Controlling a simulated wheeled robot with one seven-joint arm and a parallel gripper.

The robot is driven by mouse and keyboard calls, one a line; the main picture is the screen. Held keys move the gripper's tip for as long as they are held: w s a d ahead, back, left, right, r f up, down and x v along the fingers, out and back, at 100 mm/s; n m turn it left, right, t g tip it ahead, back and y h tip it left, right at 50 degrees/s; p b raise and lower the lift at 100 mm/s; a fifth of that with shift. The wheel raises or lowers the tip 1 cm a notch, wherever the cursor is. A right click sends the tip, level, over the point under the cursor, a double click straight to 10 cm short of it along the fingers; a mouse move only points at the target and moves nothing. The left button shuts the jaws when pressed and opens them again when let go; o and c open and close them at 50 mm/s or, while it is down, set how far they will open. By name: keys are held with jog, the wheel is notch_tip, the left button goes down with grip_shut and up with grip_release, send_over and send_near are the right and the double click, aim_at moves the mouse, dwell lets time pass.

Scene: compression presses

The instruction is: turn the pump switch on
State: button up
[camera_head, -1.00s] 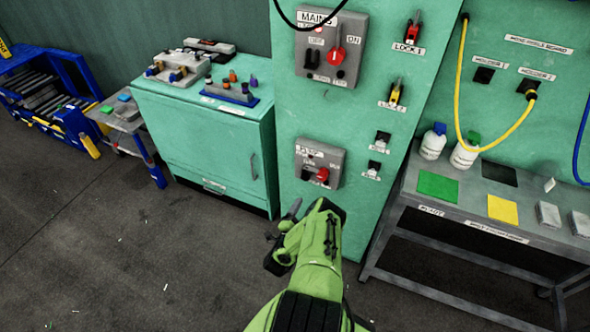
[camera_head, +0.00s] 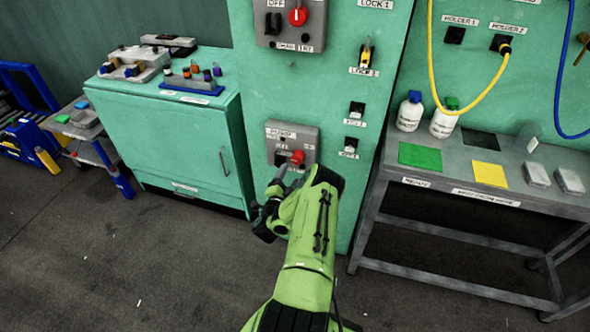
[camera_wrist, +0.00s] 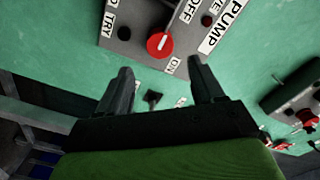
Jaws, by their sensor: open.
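The pump switch is a red round knob (camera_head: 297,157) on a grey box (camera_head: 270,146) labelled PUMP, low on the green panel. In the wrist view the red knob (camera_wrist: 158,46) lies just beyond and between my fingertips, with OFF and ON labels beside it. A pale mark on the knob slants toward the OFF label side. My gripper (camera_head: 276,184) is just below the box in the head view. In the wrist view my gripper (camera_wrist: 158,73) is open and empty, with its two dark fingers spread. I see no contact with the knob.
The MAINS box with another red knob (camera_head: 298,16) is above on the same panel. A green cabinet (camera_head: 180,135) stands to the left. A grey table (camera_head: 400,181) stands at the right, close to the panel. The floor in front (camera_head: 150,260) is mostly clear.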

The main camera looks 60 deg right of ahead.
aim_at(297, 161)
jog(key=d, duration=0.2)
jog(key=d+b, duration=0.1)
jog(key=d, duration=0.1)
jog(key=w+d, duration=0.1)
jog(key=d, duration=0.2)
jog(key=shift+w, duration=0.1)
jog(key=shift+c, duration=0.3)
grip_shut()
